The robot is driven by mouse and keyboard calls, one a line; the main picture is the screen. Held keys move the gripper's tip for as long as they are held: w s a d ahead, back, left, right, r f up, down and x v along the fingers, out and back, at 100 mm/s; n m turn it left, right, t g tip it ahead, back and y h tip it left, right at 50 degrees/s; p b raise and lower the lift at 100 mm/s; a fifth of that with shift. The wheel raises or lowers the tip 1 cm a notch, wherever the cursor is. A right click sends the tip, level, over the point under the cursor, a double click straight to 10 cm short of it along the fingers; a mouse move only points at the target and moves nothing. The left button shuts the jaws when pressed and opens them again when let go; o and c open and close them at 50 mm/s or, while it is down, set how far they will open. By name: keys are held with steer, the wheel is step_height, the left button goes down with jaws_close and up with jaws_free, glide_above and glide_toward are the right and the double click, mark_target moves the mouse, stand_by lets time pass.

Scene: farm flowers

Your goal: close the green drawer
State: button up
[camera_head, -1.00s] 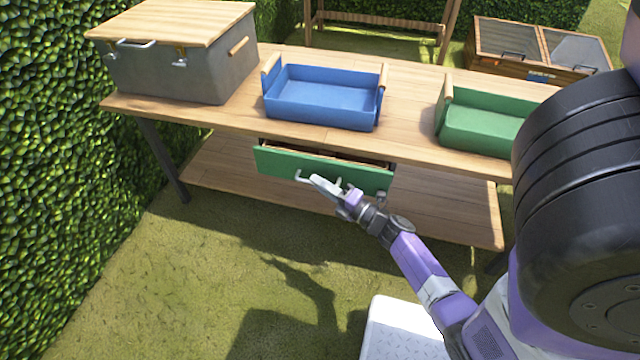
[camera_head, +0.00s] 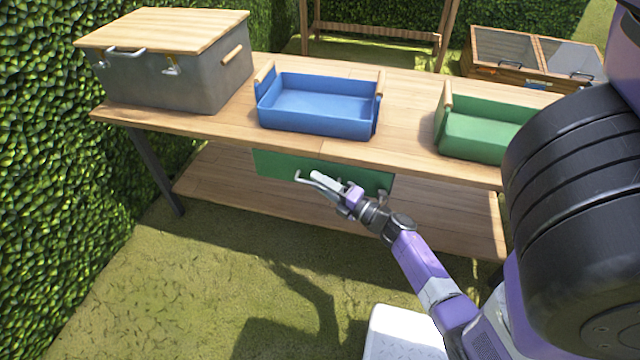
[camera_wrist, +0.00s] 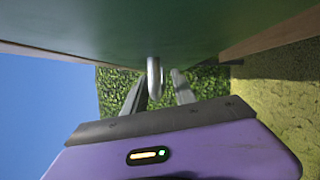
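The green drawer (camera_head: 275,164) hangs under the wooden table top. Its front sits up under the table edge, and no open gap shows above it. Its metal handle (camera_head: 305,180) sticks out from the front. My gripper (camera_head: 324,184) is at the handle, in front of the drawer. In the wrist view, the two fingers of my gripper (camera_wrist: 161,88) stand apart with the handle (camera_wrist: 153,76) between them, nearer the left finger. The green drawer front (camera_wrist: 150,35) fills the top of that view.
On the wooden table (camera_head: 410,140) stand a grey box with a wooden lid (camera_head: 185,80), a blue tray (camera_head: 310,122) and a green tray (camera_head: 470,148). A lower shelf (camera_head: 225,190) lies below the drawer. A hedge (camera_head: 50,180) borders the left; grass is clear in front.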

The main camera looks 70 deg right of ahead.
steer(key=v, duration=0.7)
steer(key=shift+s+p, duration=0.4)
steer(key=shift+p, duration=0.05)
steer(key=shift+a, duration=0.25)
steer(key=s+a+r+m+g+y, duration=0.15)
steer(key=a+r+m, duration=0.35)
steer(key=a, duration=0.7)
steer(key=s+a+r+m+y, duration=0.25)
steer(key=a+r+m, duration=0.25)
steer(key=a, duration=0.7)
steer(key=s+a+r+m+g+y, duration=0.1)
steer(key=s+a+r+m+y, duration=0.3)
steer(key=a, duration=0.8)
step_height(320, 180, up, 23)
steer(key=w+a+m+h+p, duration=0.1)
steer(key=w+p, duration=0.1)
steer(key=p, duration=1.9)
steer(key=shift+m+p, duration=0.35)
steer(key=shift+m, duration=0.05)
steer(key=shift+r, duration=0.1)
